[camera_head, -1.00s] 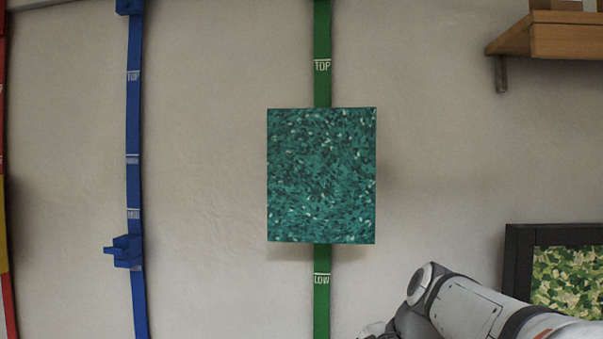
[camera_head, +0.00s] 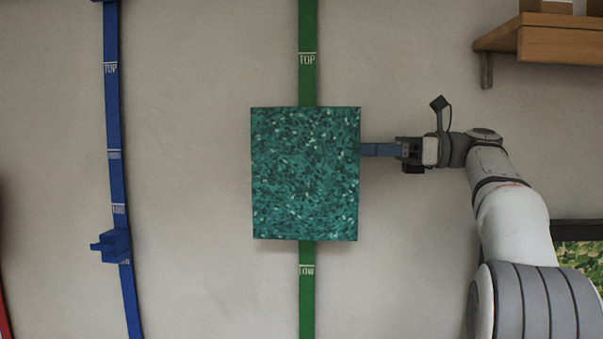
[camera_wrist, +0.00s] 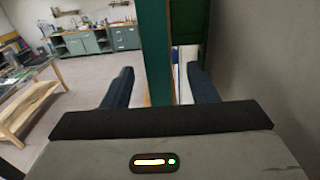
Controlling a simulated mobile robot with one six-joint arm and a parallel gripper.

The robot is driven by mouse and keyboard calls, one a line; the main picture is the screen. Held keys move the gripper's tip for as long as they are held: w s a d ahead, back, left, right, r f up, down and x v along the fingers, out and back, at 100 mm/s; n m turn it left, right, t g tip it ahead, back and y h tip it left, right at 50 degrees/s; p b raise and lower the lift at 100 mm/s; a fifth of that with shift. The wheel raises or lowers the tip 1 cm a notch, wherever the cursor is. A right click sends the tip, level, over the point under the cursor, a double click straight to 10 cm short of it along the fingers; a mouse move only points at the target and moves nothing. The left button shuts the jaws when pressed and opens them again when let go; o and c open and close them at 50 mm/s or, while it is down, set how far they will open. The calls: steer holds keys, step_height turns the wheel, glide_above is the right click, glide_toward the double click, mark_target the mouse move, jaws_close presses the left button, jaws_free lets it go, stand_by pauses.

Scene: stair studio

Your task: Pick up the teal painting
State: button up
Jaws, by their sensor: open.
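The teal painting (camera_head: 305,173) hangs on the wall in front of the green strip (camera_head: 307,80), a flat rectangle with dark teal flecks. My gripper (camera_head: 366,150) is at the painting's right edge, a little above its middle, pointing left. In the wrist view the painting's narrow edge (camera_wrist: 155,50) stands upright between the two open fingers of my gripper (camera_wrist: 162,82), with a visible gap on the left side. Whether either finger touches the painting cannot be told.
A wooden shelf (camera_head: 550,43) juts out at the upper right, above my arm. A framed green picture (camera_head: 580,262) is at the lower right, partly behind my arm. A blue strip (camera_head: 113,155) with a blue bracket (camera_head: 112,245) runs down the wall at left.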

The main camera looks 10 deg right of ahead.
mark_target(334, 151)
steer(key=a, duration=0.5)
steer(key=w+a, duration=0.1)
steer(key=a, duration=0.1)
steer(key=shift+w+a+f, duration=0.1)
steer(key=shift+a+f, duration=0.05)
steer(key=shift+a, duration=0.05)
steer(key=shift+d, duration=0.15)
steer(key=shift+c, duration=0.4)
jaws_close()
